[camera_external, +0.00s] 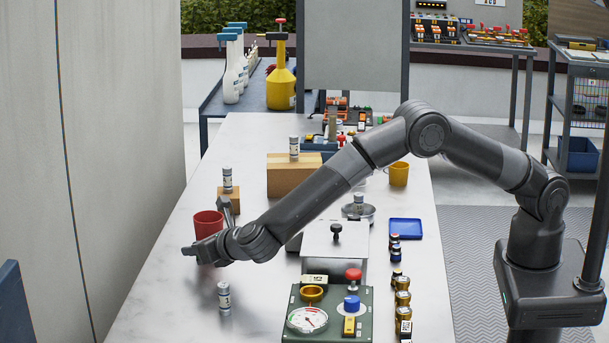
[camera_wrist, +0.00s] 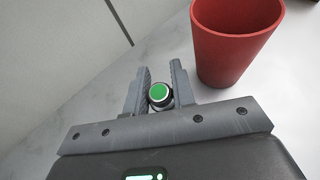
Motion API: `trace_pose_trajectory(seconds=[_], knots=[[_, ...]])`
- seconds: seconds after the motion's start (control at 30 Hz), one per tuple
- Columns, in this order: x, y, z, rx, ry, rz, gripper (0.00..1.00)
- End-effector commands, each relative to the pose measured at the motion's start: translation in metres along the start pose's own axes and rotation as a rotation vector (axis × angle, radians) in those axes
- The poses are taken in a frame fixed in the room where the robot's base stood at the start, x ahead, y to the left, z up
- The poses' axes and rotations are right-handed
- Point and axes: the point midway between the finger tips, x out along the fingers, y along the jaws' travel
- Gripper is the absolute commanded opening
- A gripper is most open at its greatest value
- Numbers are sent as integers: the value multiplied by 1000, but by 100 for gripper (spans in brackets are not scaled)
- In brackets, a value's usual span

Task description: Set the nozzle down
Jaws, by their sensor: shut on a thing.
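My gripper (camera_external: 189,251) is low over the left side of the long table (camera_external: 150,312), in front of the red cup (camera_external: 206,222). In the wrist view my gripper (camera_wrist: 160,72) is shut on a small cylinder with a bright green round top and a dark collar, apparently the nozzle (camera_wrist: 159,92). It sits between the two fingers with its green end toward the camera. In the external view I cannot make it out. Whether its lower end touches the table I cannot tell. The red cup (camera_wrist: 235,40) stands close beside the right finger.
A grey-white canister (camera_external: 224,297) stands on the table nearer the camera; another tops a small wooden block (camera_external: 228,201) behind the cup. A green gauge panel (camera_external: 329,318) and small jars (camera_external: 402,299) are to the right. Bare table lies at the near left.

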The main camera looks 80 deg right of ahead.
Motion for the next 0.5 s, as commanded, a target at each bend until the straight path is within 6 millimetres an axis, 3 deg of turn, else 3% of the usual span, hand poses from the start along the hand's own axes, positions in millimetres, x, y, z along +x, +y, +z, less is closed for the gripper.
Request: trace_pose_trajectory(seconds=[0.2,0.5], knots=[[11,0,-27,0,1,0,0],[12,0,-29,0,1,0,0]])
